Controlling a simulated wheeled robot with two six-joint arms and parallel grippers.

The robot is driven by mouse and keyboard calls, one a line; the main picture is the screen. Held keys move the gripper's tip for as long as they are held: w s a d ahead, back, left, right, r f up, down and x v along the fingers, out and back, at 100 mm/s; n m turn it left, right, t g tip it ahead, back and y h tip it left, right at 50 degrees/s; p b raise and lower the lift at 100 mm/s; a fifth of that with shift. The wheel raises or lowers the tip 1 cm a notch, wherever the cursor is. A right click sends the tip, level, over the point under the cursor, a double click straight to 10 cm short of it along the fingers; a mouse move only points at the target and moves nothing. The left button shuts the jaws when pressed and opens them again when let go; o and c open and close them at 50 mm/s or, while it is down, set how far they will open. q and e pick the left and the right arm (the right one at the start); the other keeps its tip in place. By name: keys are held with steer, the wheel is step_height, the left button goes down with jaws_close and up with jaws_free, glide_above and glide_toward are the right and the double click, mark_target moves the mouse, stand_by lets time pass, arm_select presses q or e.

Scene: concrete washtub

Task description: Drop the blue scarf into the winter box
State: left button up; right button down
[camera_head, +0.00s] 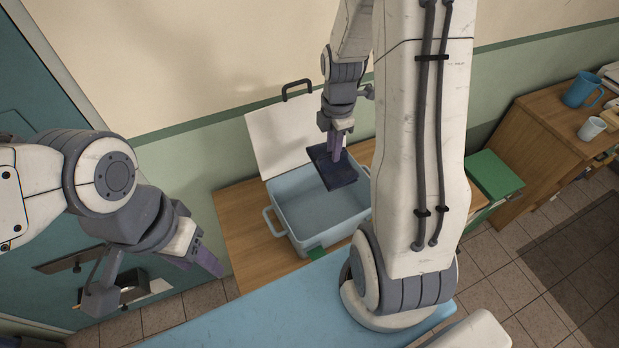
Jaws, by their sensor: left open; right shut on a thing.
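A folded dark blue scarf (333,175) is in my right gripper (340,150), which is shut on it. The gripper points down and holds the scarf above a light blue box (270,219). The box stands on a wooden table with its white lid (268,140) raised at the back. The part of the box floor that I can see looks empty; its right side is hidden behind my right arm. My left gripper (165,280) is open and empty at the left, well apart from the box.
A light blue surface (245,312) lies in front of the wooden table (240,240). A green box (494,174) stands to the right. A wooden cabinet (540,130) at the far right bears a blue mug (580,91) and a white cup (591,128).

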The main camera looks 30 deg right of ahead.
mark_target(333, 164)
step_height(333, 164, down, 6)
steer(key=b, duration=0.4)
steer(key=shift+d+r+b, duration=0.1)
steer(key=shift+b, duration=0.2)
steer(key=shift+r, duration=0.1)
steer(key=c, duration=0.7)
jaws_free()
steer(key=shift+c, duration=0.2)
step_height(333, 164, up, 10)
steer(key=shift+r+b, duration=0.25)
steer(key=shift+b, duration=0.75)
